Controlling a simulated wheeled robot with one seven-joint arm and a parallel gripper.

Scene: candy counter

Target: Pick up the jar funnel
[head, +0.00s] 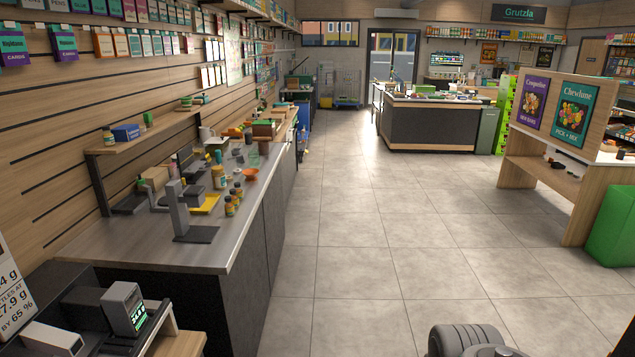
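A small orange, wide-mouthed thing (250,174) sits on the long grey counter at the left, near its aisle edge. It looks like a funnel or a shallow bowl; it is too small to tell if it is the jar funnel. My gripper is not in view. Only a dark rounded part of my own arm shows at the bottom edge, far from the counter items.
A scale display (125,308) stands at the bottom left. A wooden display (547,205) and a green bin (612,225) stand at the right. The tiled aisle is clear.

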